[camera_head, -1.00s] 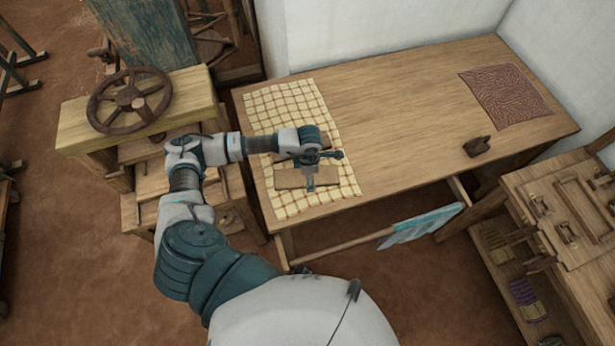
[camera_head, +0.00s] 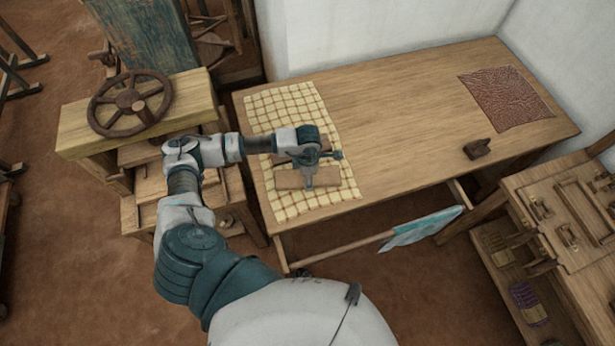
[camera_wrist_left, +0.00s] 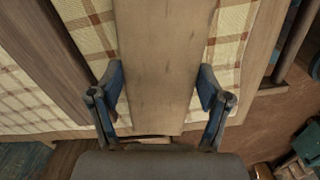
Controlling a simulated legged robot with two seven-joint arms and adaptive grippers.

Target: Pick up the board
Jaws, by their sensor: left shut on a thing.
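A flat, plain wooden board (camera_head: 290,181) is at the near end of a yellow checked cloth (camera_head: 285,102) on the table. My left gripper (camera_head: 309,182) is over the board's middle, shut on it. In the left wrist view the board (camera_wrist_left: 162,45) runs between the two blue fingers of my left gripper (camera_wrist_left: 160,85), one finger along each long edge. A second, darker board (camera_wrist_left: 45,55) lies beside it on the cloth, partly hidden by my arm in the head view. I cannot tell how far the held board is above the cloth. My right gripper is not in view.
The wooden table (camera_head: 400,110) is mostly clear to the right. It holds a small dark wooden object (camera_head: 477,149) and a patterned red-brown cloth (camera_head: 505,97). A wheel (camera_head: 130,103) stands on a bench at the left. A pole with blue cloth (camera_head: 425,228) sits by the front edge.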

